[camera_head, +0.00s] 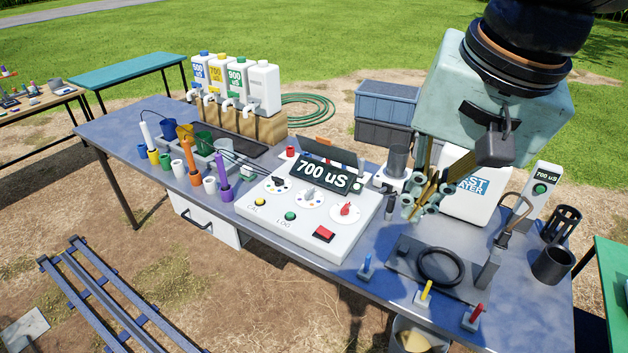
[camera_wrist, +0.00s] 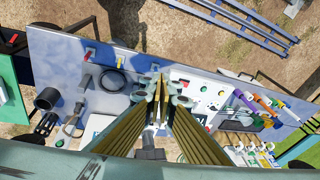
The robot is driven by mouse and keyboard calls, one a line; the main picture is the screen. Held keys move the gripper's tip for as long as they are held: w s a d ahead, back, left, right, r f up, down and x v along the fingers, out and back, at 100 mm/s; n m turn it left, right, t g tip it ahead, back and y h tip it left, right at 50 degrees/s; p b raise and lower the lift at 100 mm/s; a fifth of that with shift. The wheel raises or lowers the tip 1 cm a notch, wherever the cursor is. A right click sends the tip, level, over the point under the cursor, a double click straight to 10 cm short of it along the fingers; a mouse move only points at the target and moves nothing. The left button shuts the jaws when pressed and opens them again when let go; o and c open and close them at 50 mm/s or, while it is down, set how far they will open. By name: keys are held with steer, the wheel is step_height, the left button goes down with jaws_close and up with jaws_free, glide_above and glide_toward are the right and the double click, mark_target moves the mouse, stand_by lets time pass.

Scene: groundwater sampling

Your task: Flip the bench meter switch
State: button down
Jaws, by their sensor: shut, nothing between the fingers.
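The gripper also shows in the wrist view (camera_wrist: 158,78).
A grey cup on a white stand (camera_head: 396,163) is just behind my gripper. A black ring (camera_head: 440,265) and blue, yellow and red toggle levers (camera_head: 424,292) are in front. Colored probes and cups (camera_head: 195,177) fill the left.

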steer(key=w+a+f+m+p, duration=0.2)
steer(key=w+m, duration=0.3)
steer(key=w, duration=0.4)
steer(key=m+g+y+p, duration=0.15)
steer(key=m+p, duration=0.45)
steer(key=m, duration=0.9)
glide_above(321, 228)
steer(key=s+d, duration=0.2)
steer(key=d, duration=0.1)
step_height(321, 228, down, 19)
steer(key=shift+f, duration=0.2)
steer(key=shift+s+a+g+h, duration=0.1)
steer(key=shift+g+h, duration=0.15)
steer(key=shift+f, duration=0.15)
steer(key=shift+w+a+f+b, duration=0.3)
steer(key=shift+f+b, duration=0.35)
steer(key=shift+f, duration=1.55)
steer(key=shift+w+a+f+b, duration=0.3)
steer(key=shift+f+b, duration=0.3)
steer(key=shift+f, duration=1.65)
steer(key=shift+w+a+f+b, duration=0.2)
steer(key=shift+a+f+b, duration=0.35)
steer(key=shift+f, duration=1.65)
steer(key=shift+d+f, duration=0.1)
